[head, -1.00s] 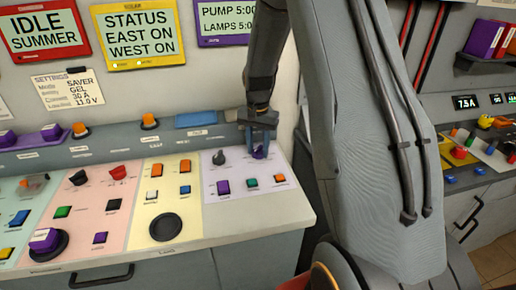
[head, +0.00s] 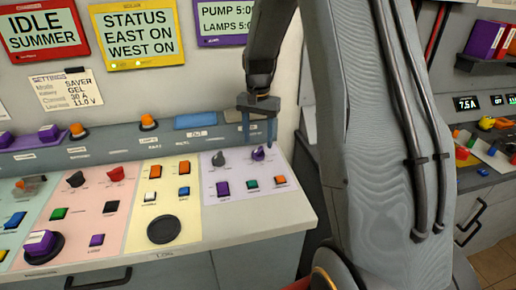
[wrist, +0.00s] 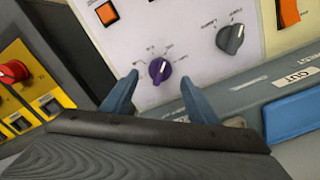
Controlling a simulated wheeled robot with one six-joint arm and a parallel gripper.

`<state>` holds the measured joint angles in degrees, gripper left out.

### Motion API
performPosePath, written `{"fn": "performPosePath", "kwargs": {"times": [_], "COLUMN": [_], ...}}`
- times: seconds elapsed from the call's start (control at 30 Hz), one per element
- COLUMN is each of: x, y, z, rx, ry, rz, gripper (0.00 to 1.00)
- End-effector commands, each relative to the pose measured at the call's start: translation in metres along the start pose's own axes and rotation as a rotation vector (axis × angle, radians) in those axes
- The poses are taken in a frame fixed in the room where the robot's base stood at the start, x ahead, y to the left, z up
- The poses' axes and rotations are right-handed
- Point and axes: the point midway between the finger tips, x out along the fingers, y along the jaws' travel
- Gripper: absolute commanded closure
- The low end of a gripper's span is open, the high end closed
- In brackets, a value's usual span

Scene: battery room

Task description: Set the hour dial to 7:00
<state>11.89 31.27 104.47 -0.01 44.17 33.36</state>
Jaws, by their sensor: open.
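A purple dial (head: 258,153) with a light pointer mark sits on the pale lilac panel (head: 230,197), with small printed labels around it. It also shows in the wrist view (wrist: 160,70), just beyond my fingertips. The labels are too small to read, so I cannot tell which dial is the hour dial or its value. A grey dial (head: 218,159) is beside it, also in the wrist view (wrist: 231,38). My gripper (head: 259,139) is open and empty above and behind the purple dial, its blue fingers apart from it. A purple screen (head: 222,23) reads PUMP 5:0 and LAMPS 5:00, its edge partly hidden by my arm.
Purple (head: 223,189), teal (head: 252,184) and orange (head: 280,180) switches lie in front of the dials. Yellow, pink and green panels with more switches are to the left. The wall stands close behind the console.

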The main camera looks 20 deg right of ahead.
Motion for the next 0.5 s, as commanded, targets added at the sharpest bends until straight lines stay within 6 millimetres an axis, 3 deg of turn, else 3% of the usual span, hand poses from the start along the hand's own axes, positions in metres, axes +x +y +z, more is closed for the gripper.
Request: {"fn": "performPosePath", "kwargs": {"times": [0.2, 0.5], "x": [-0.025, -0.031], "y": [0.000, 0.000], "z": [-0.001, 0.000], "rx": [0.000, 0.000], "ry": [0.001, 0.000], "rz": [-0.001, 0.000], "gripper": [0.46, 0.46]}}
